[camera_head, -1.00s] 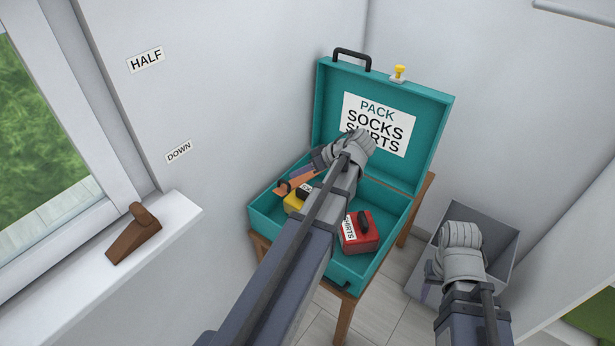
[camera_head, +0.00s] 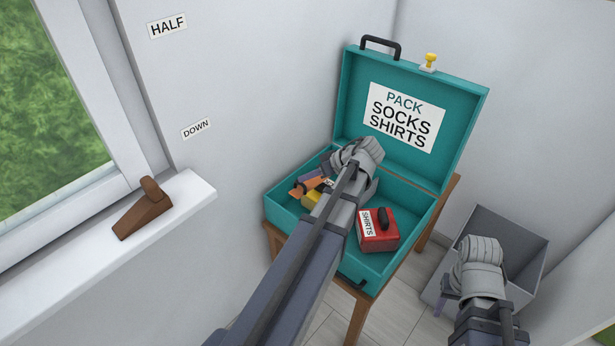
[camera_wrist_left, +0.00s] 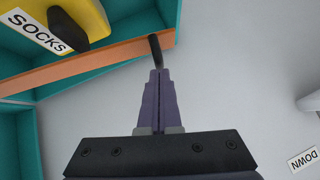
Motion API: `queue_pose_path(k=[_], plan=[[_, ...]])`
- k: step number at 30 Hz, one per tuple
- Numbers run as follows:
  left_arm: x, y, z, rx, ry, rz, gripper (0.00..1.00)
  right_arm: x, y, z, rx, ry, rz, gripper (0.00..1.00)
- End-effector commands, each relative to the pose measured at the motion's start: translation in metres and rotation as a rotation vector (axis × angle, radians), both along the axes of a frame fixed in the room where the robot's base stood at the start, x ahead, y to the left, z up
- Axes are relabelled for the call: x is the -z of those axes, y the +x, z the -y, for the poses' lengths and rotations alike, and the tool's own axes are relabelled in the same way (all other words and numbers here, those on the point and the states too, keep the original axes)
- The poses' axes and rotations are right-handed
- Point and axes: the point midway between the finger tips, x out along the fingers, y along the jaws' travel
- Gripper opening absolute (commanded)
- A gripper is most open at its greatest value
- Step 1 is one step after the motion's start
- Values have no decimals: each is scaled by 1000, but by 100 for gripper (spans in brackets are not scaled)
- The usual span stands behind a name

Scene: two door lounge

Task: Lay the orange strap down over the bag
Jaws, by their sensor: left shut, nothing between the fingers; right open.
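The open teal suitcase (camera_head: 275,207) is the bag. The orange strap (camera_head: 300,191) shows at its left side; in the left wrist view the strap (camera_wrist_left: 95,66) runs across the yellow socks pack (camera_wrist_left: 80,17) side and has a dark peg at its right end. My left gripper (camera_head: 308,184) is over the suitcase's left part. In the left wrist view its fingers (camera_wrist_left: 158,72) are shut and empty, with their tips close to the dark peg; contact is unclear. My arm partly hides the strap and the yellow pack. My right gripper (camera_head: 447,293) is open near the grey bin.
The red shirts pack (camera_head: 378,231) sits in the suitcase's right part. The lid stands open with a "PACK SOCKS SHIRTS" label (camera_head: 404,117). The suitcase rests on a wooden stand (camera_head: 357,318). A grey bin (camera_head: 525,250) stands right. A brown wedge (camera_head: 143,218) lies on the windowsill.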

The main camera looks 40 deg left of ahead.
Motion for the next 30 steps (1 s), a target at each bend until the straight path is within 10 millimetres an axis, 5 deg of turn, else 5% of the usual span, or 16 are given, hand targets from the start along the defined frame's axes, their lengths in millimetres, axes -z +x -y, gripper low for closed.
queue_pose_path(k=[14, 30], plan=[[43, -12, -1, -1, -6, 75, 0, 40, 0, 0, 0, 0, 0, 50], [38, -13, 0, -4, -12, 74, 0, 34, 0, 0, 0, 0, 0, 50]])
